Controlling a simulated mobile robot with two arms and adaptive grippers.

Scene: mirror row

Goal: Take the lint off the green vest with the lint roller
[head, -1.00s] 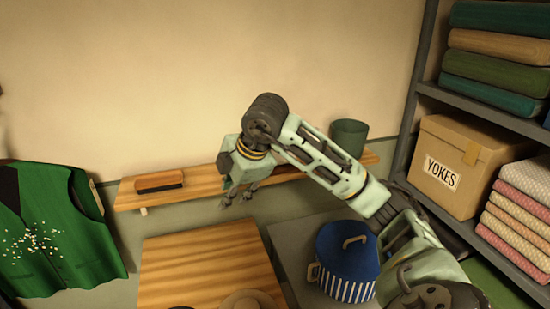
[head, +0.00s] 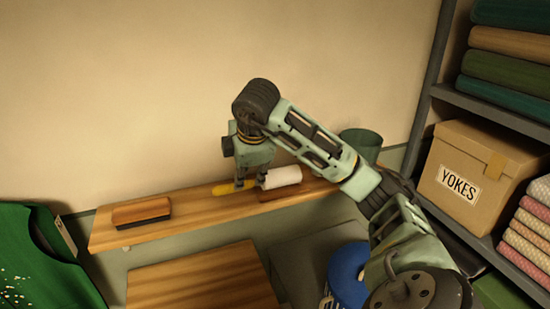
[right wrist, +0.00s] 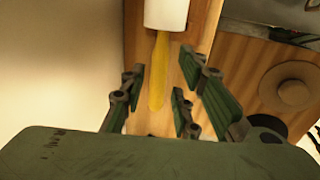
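The lint roller lies on the wooden wall shelf, with a white roll (head: 281,177) and a yellow handle (head: 228,189). In the right wrist view its roll (right wrist: 166,14) is at the top, and its handle (right wrist: 159,78) points down between my fingers. My right gripper (head: 250,183) is open and points down at the handle; it also shows in the right wrist view (right wrist: 160,86). I cannot tell whether the fingers touch the handle. The green vest (head: 38,262) hangs at the lower left, partly out of frame, with pale lint specks on it. My left gripper is out of view.
A wooden brush (head: 141,211) lies on the left part of the shelf (head: 190,207). A green cup (head: 361,145) stands at its right end. Below are a wooden surface (head: 205,280) and a blue pot (head: 347,272). Shelving with the YOKES box (head: 480,175) stands right.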

